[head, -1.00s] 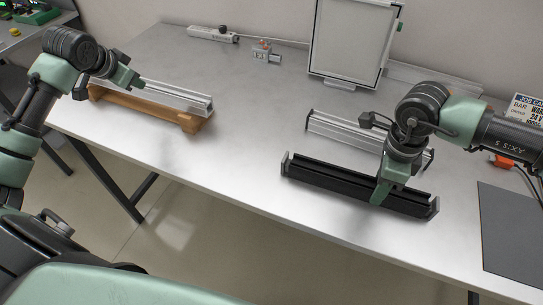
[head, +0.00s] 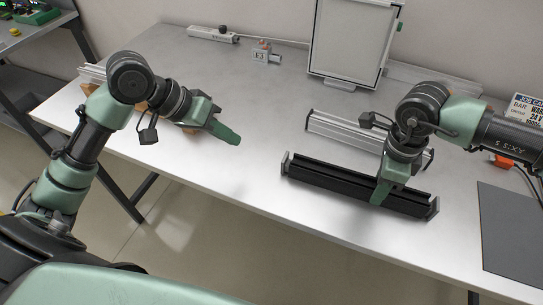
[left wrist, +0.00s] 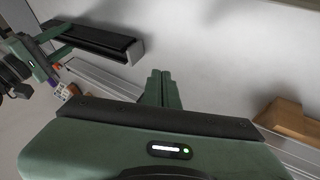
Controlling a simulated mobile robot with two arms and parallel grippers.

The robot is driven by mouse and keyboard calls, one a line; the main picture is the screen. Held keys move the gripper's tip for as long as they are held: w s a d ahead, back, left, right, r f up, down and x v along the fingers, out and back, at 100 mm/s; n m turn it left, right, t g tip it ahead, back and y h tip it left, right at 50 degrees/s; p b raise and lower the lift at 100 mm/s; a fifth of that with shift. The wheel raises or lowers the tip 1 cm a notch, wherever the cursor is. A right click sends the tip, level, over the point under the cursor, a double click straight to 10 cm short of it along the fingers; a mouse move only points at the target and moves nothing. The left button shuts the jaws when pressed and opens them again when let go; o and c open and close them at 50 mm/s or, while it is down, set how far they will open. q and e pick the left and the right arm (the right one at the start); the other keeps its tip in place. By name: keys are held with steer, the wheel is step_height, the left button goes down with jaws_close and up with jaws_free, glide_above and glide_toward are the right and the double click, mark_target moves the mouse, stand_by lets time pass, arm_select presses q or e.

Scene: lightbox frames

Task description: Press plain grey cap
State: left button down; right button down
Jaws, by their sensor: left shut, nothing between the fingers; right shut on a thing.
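A black rail (head: 335,182) lies on the table at the right, with a grey cap (head: 286,163) on its left end and another grey cap (head: 433,208) on its right end. I cannot tell which is the plain one. In the left wrist view, one grey end cap (left wrist: 136,51) shows on the black rail. My right gripper (head: 378,196) is shut on the black rail, right of its middle. My left gripper (head: 236,138) is shut and empty, above the table left of the rail and apart from it. Its closed fingers also show in the left wrist view (left wrist: 162,88).
A silver rail (head: 330,126) lies behind the black one. A wooden support (left wrist: 285,118) at the left is mostly hidden by my left arm in the head view. A framed panel (head: 352,45) stands at the back. A dark mat (head: 510,232) lies at right.

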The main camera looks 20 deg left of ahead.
mark_target(285, 163)
arm_select(q)
steer(key=x, duration=0.9)
steer(key=shift+d+f, duration=0.15)
steer(key=shift+d, duration=0.05)
steer(key=d, duration=0.3)
steer(key=shift+w+d+f, duration=0.1)
steer(key=shift+w+f, duration=0.05)
steer(key=shift+w, duration=0.05)
steer(key=shift+d, duration=0.4)
